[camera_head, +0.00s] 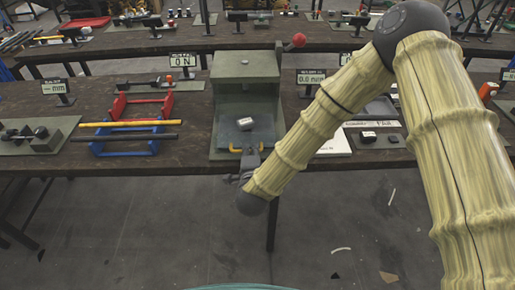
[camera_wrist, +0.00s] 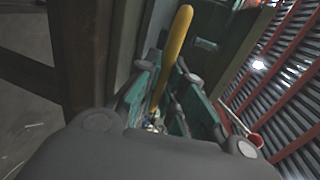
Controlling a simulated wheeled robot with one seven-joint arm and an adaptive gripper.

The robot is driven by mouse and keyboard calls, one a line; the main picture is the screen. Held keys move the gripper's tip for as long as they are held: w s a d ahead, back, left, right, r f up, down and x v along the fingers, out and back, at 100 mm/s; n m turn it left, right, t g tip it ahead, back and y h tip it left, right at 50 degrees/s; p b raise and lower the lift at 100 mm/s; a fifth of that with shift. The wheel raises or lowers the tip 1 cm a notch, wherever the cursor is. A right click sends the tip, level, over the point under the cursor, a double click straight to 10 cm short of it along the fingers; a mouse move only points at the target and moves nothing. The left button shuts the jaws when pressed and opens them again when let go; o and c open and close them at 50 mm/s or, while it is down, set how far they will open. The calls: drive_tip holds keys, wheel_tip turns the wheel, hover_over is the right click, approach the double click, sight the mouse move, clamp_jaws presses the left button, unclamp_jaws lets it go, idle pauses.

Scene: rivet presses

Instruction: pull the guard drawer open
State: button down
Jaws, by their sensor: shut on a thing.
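The guard drawer (camera_head: 228,137) is a dark, see-through panel at the front of the green-grey press (camera_head: 246,67), in the middle of the head view. A small pale block sits on or behind it. Its yellow handle (camera_head: 235,149) is on the front, near the table's front edge. My gripper (camera_head: 251,160) reaches the handle from the front and below. In the wrist view the yellow handle (camera_wrist: 174,50) runs between the two fingers of my gripper (camera_wrist: 160,105), which is shut on it. My fingers hide part of the handle. I cannot tell how far out the drawer stands.
A red-knobbed lever (camera_head: 298,41) stands at the press's right. Left are red and blue racks (camera_head: 125,147) with yellow and black bars. Small displays (camera_head: 58,88) stand on the bench (camera_head: 30,160). A white sheet (camera_head: 333,144) lies right. The floor in front has a few scraps.

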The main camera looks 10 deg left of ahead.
drive_tip(key=c, duration=1.5)
unclamp_jaws()
drive_tip(key=v, duration=1.2)
drive_tip(key=s+d+f+n+g, duration=0.4)
drive_tip(key=d+f, duration=0.3)
drive_tip(key=f, duration=0.3)
drive_tip(key=s+d+f+n+g, duration=0.3)
drive_tip(key=d+f+n, duration=0.1)
drive_tip(key=d+f, duration=0.45)
drive_tip(key=s+d+f+n+g+h, duration=0.1)
drive_tip(key=s+d+f+n+g, duration=0.1)
drive_tip(key=s+d, duration=0.4)
drive_tip(key=s+d+f+n+g+h, duration=0.1)
drive_tip(key=s+d+f+n+g, duration=0.1)
drive_tip(key=s+d, duration=0.4)
drive_tip(key=s+d+f+n+g+h, duration=0.1)
drive_tip(key=s+d+f+n+g, duration=0.1)
drive_tip(key=s+d+f+g, duration=0.2)
drive_tip(key=shift+s+d+f+n+h, duration=0.15)
drive_tip(key=shift+s+d+f, duration=0.15)
drive_tip(key=shift+s+d, duration=0.25)
drive_tip(key=shift+s+d+f+n+h, duration=0.1)
drive_tip(key=shift+s+d+f, duration=0.25)
drive_tip(key=shift+d, duration=0.35)
drive_tip(key=shift+s+d+f+n+h, duration=0.15)
drive_tip(key=shift+s+d+f, duration=0.05)
drive_tip(key=shift+s+d, duration=0.4)
